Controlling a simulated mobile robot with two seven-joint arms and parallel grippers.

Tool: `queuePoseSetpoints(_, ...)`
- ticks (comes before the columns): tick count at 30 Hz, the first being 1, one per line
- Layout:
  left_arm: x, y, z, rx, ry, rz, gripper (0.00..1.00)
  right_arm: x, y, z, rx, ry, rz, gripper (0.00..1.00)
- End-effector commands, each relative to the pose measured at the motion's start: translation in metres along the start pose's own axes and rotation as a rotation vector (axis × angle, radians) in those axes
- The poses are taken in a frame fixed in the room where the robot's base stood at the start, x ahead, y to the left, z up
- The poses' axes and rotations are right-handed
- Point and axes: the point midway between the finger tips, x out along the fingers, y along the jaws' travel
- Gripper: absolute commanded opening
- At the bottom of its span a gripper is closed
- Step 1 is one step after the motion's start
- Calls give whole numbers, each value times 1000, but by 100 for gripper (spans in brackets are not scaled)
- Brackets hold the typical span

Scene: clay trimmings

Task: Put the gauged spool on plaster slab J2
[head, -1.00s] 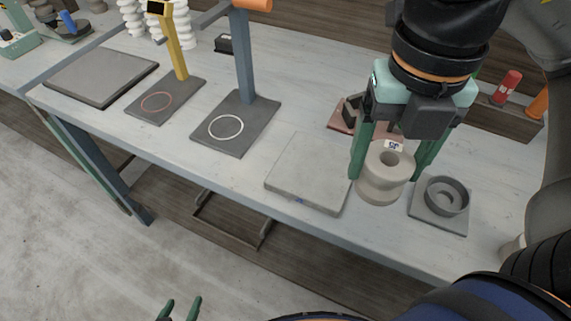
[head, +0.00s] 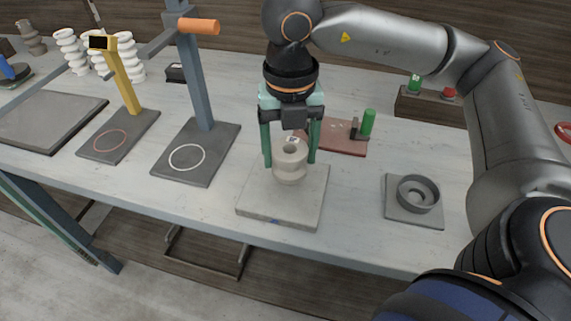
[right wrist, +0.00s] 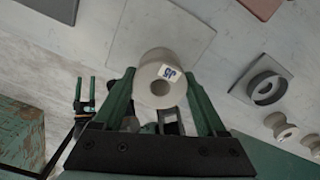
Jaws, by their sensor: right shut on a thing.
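The gauged spool (head: 290,162) is a beige-grey clay spool with a flared rim and a round hole in its top. My right gripper (head: 291,160) points down and is shut on it, one green finger on each side. A small white tag with blue writing shows on the spool (right wrist: 161,80) in the right wrist view. The pale square plaster slab (head: 270,206) lies below the spool; whether they touch I cannot tell. Its front edge bears a blue mark too small to read. My left gripper (right wrist: 85,95) shows small in the right wrist view, its fingers apart and empty.
A grey plate with a round cup (head: 418,196) stands right of the slab. A reddish board (head: 340,146) with a green-topped part lies behind it. A blue-grey post stand (head: 195,150) and a yellow one (head: 118,136) stand to the left. Bare tabletop lies between slab and cup plate.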

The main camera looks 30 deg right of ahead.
Motion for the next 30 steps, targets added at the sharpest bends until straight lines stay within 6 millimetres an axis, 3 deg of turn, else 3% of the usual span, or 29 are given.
queuePoseSetpoints(5, 0, -1, 0, 0, 1, -1, 66, 11, 4, 8, 1, 1, 1, 1)
queuePoseSetpoints(12, -1, -2, 5, -2, -6, -4, 66, 43, 5, 12, 1, 0, 1, 1)
queuePoseSetpoints(25, 2, -2, 9, -3, -6, -4, 66, 51, 5, 12, 1, 0, 2, 1)
queuePoseSetpoints(26, 1, -2, 8, -3, -6, -5, 66, 50, 5, 11, 1, 1, 1, 76)
queuePoseSetpoints(30, 1, -2, 7, -2, -5, -5, 66, 49, 5, 11, 1, 1, 1, 92)
